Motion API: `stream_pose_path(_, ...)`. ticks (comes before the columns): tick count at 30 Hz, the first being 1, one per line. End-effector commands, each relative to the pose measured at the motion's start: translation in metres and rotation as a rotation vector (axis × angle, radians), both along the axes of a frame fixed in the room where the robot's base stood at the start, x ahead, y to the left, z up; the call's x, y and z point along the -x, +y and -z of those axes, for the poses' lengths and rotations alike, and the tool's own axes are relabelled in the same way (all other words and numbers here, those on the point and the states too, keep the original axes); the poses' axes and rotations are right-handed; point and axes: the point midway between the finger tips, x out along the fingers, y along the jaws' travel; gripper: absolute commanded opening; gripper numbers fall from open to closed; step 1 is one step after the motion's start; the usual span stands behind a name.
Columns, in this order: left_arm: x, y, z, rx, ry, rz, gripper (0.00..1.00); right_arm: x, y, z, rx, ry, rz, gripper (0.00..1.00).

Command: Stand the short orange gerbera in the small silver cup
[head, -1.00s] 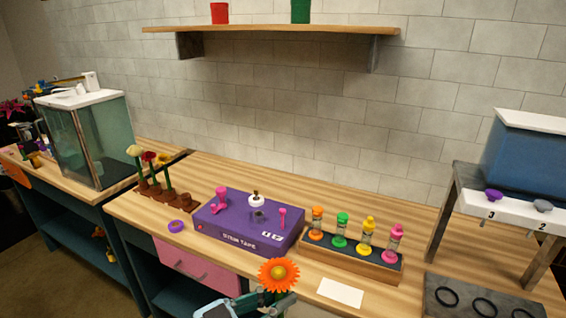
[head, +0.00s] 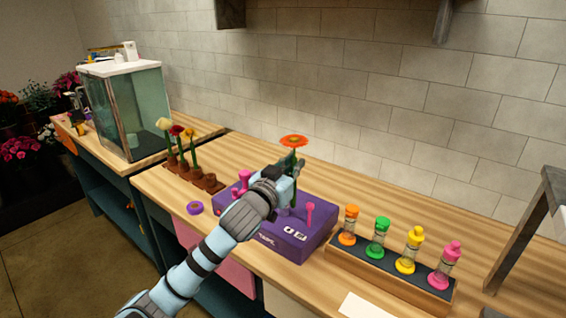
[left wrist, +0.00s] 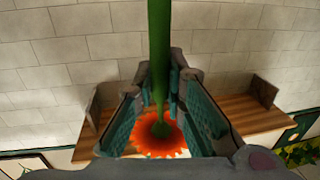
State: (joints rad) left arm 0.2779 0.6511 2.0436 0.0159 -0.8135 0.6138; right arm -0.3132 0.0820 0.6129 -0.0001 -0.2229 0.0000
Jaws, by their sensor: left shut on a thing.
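The orange gerbera (head: 293,141) stands roughly upright above the purple box (head: 285,243) in the head view. My left gripper (head: 293,168) is shut on its green stem, below the flower head. In the left wrist view the stem (left wrist: 159,60) runs between the two fingers (left wrist: 160,102), with the orange head beyond them. The small silver cup cannot be made out; my left gripper and forearm cover the middle of the box top. The lower end of the stem is not clear, so I cannot tell what it touches. My right gripper is out of view.
A wooden tray of coloured-topped bottles (head: 392,283) stands to the right. A glass tank (head: 140,105) is at the far left.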

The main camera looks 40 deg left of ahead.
Motion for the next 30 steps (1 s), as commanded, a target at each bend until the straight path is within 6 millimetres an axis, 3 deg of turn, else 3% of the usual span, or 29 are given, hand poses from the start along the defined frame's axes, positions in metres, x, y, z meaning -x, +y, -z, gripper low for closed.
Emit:
stream_pose_path(3,-0.007,0.029,-0.016,-0.002,-0.004,-0.101,0.00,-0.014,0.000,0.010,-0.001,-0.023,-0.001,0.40)
stream_pose_path(6,-0.008,0.040,-0.021,-0.003,-0.001,-0.142,0.00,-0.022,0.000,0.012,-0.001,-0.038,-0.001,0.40)
stream_pose_path(18,-0.008,0.040,0.013,-0.005,-0.002,-0.142,0.00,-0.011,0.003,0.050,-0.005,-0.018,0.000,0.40)
stream_pose_path(30,-0.008,0.040,0.013,-0.005,-0.002,-0.142,0.00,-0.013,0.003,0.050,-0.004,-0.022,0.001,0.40)
